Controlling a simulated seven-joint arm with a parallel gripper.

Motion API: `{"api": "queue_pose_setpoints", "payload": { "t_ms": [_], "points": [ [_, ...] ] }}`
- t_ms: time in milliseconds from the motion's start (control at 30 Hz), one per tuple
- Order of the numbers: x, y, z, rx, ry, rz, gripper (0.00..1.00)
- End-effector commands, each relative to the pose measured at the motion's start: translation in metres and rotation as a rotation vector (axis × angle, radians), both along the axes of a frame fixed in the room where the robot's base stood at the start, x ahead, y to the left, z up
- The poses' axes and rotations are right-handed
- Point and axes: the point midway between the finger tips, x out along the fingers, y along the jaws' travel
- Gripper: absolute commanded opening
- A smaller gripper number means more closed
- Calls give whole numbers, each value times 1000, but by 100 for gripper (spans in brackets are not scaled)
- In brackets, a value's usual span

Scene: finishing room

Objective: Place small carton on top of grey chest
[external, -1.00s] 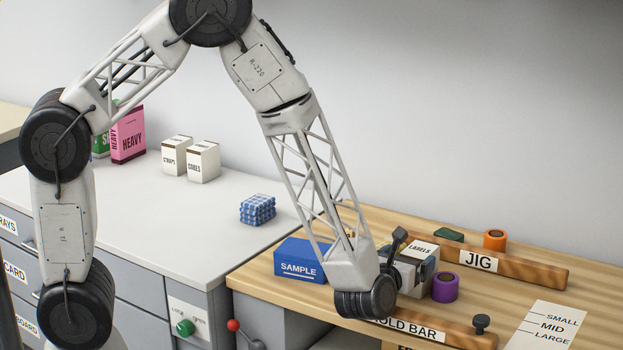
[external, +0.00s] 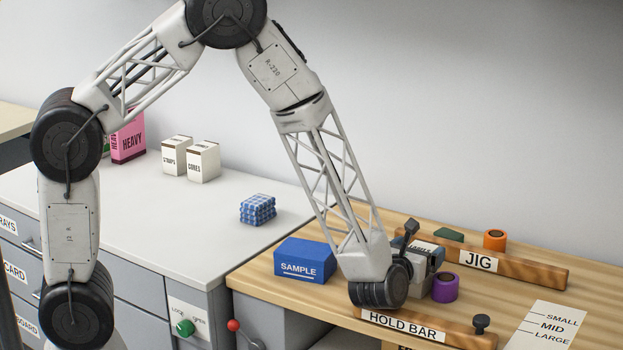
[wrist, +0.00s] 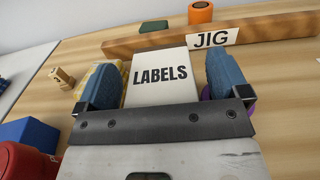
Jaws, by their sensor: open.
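A white carton marked LABELS lies on the wooden bench (external: 395,222); it fills the middle of the wrist view (wrist: 160,78) and is mostly hidden by my gripper in the external view. My gripper (external: 424,264) is low over the bench, its blue-padded fingers (wrist: 160,92) open, one on each side of the LABELS carton. I cannot tell whether the pads touch it. The grey chest (external: 150,222), with a pale top and labelled drawers, stands left of the bench. Two small white cartons, STRAPS (external: 176,156) and CORES (external: 204,162), stand on it.
A pink HEAVY box (external: 128,137) and a blue checked bundle (external: 257,210) are also on the chest. Around my gripper are the blue SAMPLE box (external: 304,262), purple roll (external: 446,288), HOLD BAR (external: 460,333) and JIG rail (external: 525,268). The chest's front top is clear.

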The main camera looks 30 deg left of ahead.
Motion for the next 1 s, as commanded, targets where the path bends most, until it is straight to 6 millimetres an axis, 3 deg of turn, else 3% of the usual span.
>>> {"api": "queue_pose_setpoints", "payload": {
  "t_ms": [233, 600, 667, 1000],
  "points": [
    [0, 0, 0, 0, 0, 0, 92],
    [0, 0, 0, 0, 0, 0, 35],
    [0, 0, 0, -1, -1, 0, 29],
    [0, 0, 4, -1, -1, 0, 29]
  ]
}}
